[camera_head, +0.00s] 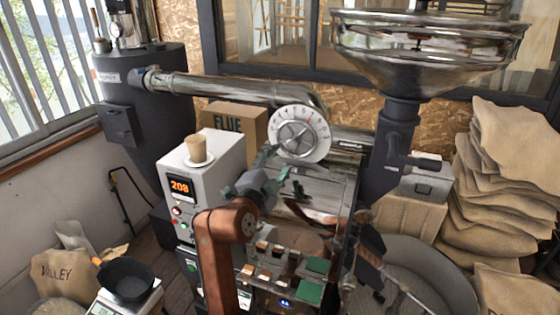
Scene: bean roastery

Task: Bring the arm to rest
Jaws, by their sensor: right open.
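My right arm comes up from the bottom with a copper-coloured link. My right gripper (282,174) is open in front of the roaster (340,180), just below the round white dial (302,134). I see nothing held between its fingers. I cannot tell whether a finger touches the roaster front or the small dark part beside it. My left gripper is not in view.
Left of the gripper stands a control box (210,170) reading 208, with a cup (196,148) on top. A cooling tray (430,265) and stacked sacks (500,190) are at right. A black pan (126,279) sits on a scale at lower left.

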